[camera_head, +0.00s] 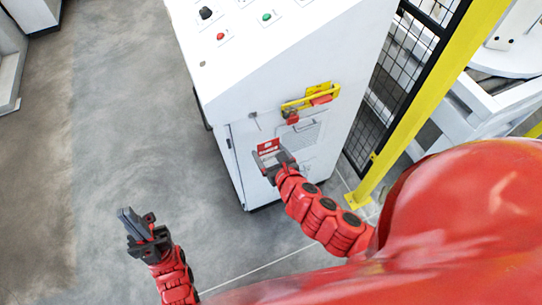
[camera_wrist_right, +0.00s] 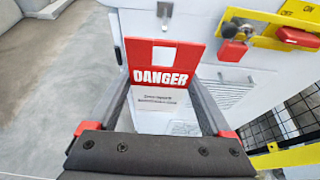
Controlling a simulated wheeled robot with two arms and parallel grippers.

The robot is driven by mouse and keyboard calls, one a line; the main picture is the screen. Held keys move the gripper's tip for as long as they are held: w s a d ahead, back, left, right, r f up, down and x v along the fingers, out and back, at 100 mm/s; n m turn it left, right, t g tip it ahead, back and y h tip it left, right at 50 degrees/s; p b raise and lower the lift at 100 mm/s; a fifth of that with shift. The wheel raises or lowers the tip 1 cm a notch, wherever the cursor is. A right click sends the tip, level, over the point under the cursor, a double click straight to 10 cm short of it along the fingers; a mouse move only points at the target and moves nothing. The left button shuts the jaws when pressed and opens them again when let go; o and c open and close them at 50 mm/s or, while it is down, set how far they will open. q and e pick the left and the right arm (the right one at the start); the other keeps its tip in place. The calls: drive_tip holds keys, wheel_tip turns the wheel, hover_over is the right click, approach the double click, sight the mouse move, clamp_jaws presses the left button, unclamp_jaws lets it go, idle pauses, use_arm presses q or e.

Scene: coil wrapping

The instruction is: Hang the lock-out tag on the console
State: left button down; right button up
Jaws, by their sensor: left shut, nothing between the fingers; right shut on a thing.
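The lock-out tag (camera_head: 268,146) is a red and white card. In the right wrist view the tag (camera_wrist_right: 160,77) stands upright with the word DANGER and a pale rectangular opening near its top. My right gripper (camera_head: 271,158) is shut on the tag and holds it in front of the white console (camera_head: 230,175). A small grey peg (camera_head: 253,114) sticks out of the console face above the tag; it also shows in the right wrist view (camera_wrist_right: 164,9). The tag appears apart from it. My left gripper (camera_head: 127,216) is shut and empty over the floor.
A yellow bar with red parts (camera_head: 310,100) is on the console face, right of the peg. The sloped console top carries a black knob (camera_head: 206,13) and red and green buttons. A yellow post (camera_head: 425,100) and black mesh fence (camera_head: 400,65) stand to the right.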

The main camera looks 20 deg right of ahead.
drive_tip(key=shift+w+f+b, duration=0.2)
drive_tip(key=shift+w+b, duration=0.5)
drive_tip(key=shift+w, duration=1)
drive_tip(key=shift+r+b+x, duration=0.15)
drive_tip(key=shift+b+x, duration=0.35)
drive_tip(key=shift+x, duration=0.65)
drive_tip(key=shift+r+b+x, duration=0.2)
drive_tip(key=shift+b+x, duration=0.3)
drive_tip(key=shift+x, duration=0.7)
drive_tip(key=shift+w, duration=0.15)
drive_tip(key=o, duration=1.1)
